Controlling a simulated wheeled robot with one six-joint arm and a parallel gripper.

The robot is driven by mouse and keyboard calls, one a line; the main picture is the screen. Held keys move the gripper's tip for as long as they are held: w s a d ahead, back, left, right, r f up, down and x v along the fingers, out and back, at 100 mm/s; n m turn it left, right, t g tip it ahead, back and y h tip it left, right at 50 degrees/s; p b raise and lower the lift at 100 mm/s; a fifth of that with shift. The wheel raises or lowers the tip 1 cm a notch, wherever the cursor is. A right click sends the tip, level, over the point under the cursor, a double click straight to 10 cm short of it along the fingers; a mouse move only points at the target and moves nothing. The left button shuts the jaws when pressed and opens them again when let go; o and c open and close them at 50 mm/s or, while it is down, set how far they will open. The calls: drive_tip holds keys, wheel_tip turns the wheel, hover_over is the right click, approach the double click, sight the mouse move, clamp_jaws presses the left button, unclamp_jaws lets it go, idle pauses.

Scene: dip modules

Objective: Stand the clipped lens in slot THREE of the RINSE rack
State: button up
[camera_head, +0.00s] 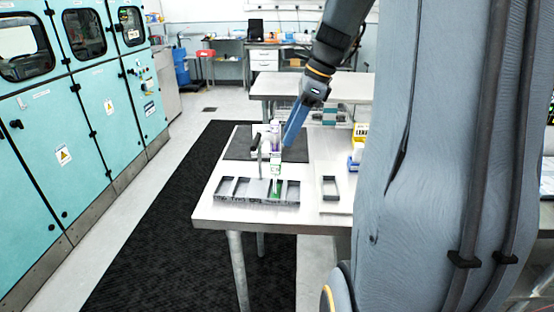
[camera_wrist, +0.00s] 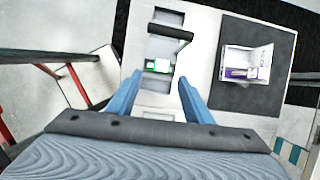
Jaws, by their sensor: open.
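My gripper (camera_head: 288,142) is open, with its blue fingers pointing down over the table. In the wrist view my gripper (camera_wrist: 159,79) has a clear gap between its fingertips, with nothing held. A grey rack with several compartments (camera_head: 225,199) lies at the table's near edge. An upright thin stem with a dark handle (camera_head: 256,143) stands at the rack; the dark bar (camera_wrist: 170,32) in the wrist view may be this handle. A green-and-white piece (camera_wrist: 158,65) shows beyond the fingertips. I cannot make out the lens, the slot numbers or a RINSE label.
A dark mat (camera_head: 238,146) lies behind the rack. A white box with purple contents (camera_wrist: 262,53) sits on the mat. A small dark frame (camera_head: 329,188) lies right of the rack. Blue and yellow bins (camera_head: 355,158) stand farther right.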

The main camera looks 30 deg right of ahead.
drive_tip(key=s+a+f+n+h, duration=0.1)
drive_tip(key=s+a+f+n, duration=0.3)
drive_tip(key=a+n, duration=0.2)
drive_tip(key=s+a+f+n+h, duration=0.1)
drive_tip(key=s+a+f+n, duration=0.3)
drive_tip(key=n, duration=0.6)
drive_tip(key=s+a+f+n+g+h, duration=0.1)
drive_tip(key=s+a+f+n, duration=0.3)
drive_tip(key=a+f+n, duration=0.2)
drive_tip(key=a+n, duration=0.2)
drive_tip(key=shift+s+n+h, duration=0.15)
drive_tip(key=shift+n+h, duration=0.15)
drive_tip(key=shift+a+f, duration=0.1)
